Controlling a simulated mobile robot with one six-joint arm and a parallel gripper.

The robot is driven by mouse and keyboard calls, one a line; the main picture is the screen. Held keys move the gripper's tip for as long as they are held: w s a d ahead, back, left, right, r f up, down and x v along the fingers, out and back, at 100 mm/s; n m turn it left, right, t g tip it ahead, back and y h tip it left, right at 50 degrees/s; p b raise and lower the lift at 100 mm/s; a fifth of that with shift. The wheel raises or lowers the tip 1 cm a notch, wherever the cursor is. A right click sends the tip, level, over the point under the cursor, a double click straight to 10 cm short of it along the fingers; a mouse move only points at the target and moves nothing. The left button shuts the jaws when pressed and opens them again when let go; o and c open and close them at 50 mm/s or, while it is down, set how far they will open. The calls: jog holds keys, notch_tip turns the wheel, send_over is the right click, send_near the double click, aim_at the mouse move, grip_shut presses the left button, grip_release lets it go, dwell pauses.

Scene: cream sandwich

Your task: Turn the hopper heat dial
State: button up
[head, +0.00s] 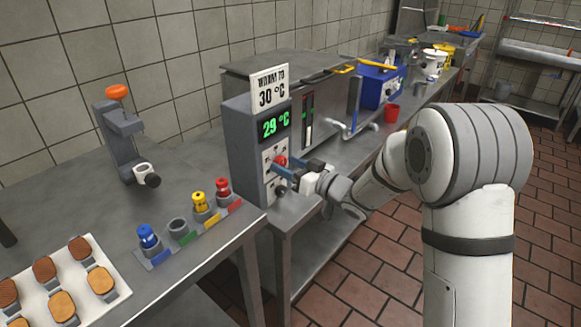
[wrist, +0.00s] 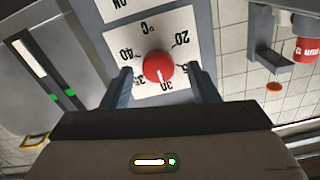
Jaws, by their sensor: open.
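The hopper heat dial is a red round knob (wrist: 158,67) with a white pointer line, on a white plate marked in °C. In the wrist view its line points down toward the 30 mark. My gripper (wrist: 163,80) is open, with one blue-grey finger on each side of the dial; I cannot tell whether either finger touches it. In the head view the dial (head: 281,160) is partly hidden by my gripper (head: 285,170). The grey hopper control box (head: 243,150) has a green display (head: 274,125) reading 29 °C and a sign (head: 270,86) saying "WARM TO 30 °C".
A dark knob (head: 280,191) sits below the dial. Left on the steel table are a tray (head: 105,262) of biscuits, several coloured bottles in a holder (head: 185,237) and a grey stand (head: 122,140). A blue box (head: 378,86) and red cup (head: 391,113) stand farther back.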

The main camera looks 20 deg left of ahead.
jog(key=c, duration=0.9)
jog(key=shift+w+d, duration=0.1)
jog(key=shift+d, duration=0.2)
jog(key=shift+c, duration=0.4)
jog(key=shift+a, duration=0.2)
jog(key=shift+a+b, duration=0.1)
jog(key=shift+b, duration=0.2)
